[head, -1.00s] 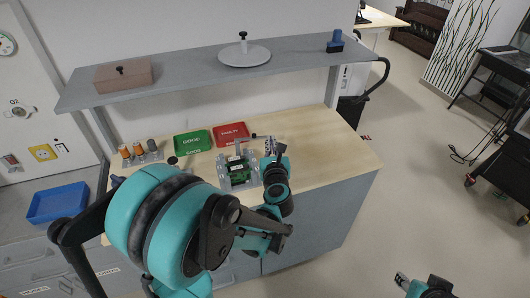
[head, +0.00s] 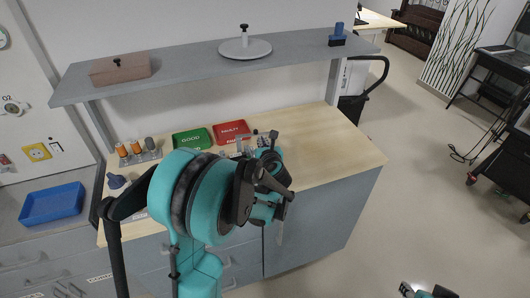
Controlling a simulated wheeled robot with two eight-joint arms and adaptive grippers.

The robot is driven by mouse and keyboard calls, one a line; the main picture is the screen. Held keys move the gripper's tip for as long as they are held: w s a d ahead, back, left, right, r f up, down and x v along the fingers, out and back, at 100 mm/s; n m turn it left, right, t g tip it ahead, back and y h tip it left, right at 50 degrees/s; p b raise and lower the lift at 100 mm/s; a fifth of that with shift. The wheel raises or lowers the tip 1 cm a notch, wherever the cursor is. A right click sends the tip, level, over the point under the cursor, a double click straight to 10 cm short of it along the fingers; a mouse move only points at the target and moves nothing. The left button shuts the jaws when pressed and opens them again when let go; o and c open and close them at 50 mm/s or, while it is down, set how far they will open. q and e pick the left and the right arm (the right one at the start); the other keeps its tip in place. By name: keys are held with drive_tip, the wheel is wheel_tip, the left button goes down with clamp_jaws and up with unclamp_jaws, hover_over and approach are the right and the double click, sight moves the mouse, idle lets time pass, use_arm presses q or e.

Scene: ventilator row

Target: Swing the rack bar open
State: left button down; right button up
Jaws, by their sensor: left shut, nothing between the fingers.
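The rack (head: 240,154) stands on the wooden worktop, just in front of the red tray. Its thin grey bar (head: 248,135) shows at its top, but my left arm hides most of the rack and the green board seen in it earlier. My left gripper (head: 269,139) is shut and empty at the right end of the rack, close to the bar. I cannot tell whether it touches the bar. My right gripper (head: 406,289) shows only in part at the bottom edge, over the floor, far from the rack. Its jaws are too small to read.
A green tray (head: 193,139) and a red tray (head: 231,132) lie behind the rack. Small orange-topped items (head: 130,150) stand at the left. A grey shelf (head: 200,72) hangs above. The worktop (head: 335,155) is clear at the right.

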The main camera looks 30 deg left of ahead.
sight(261, 134)
use_arm(q)
drive_tip(key=shift+w+a, duration=0.4)
drive_tip(key=shift+w, duration=0.1)
drive_tip(key=shift+w+a, duration=0.45)
drive_tip(key=shift+w, duration=0.3)
drive_tip(key=shift+s+d, duration=0.1)
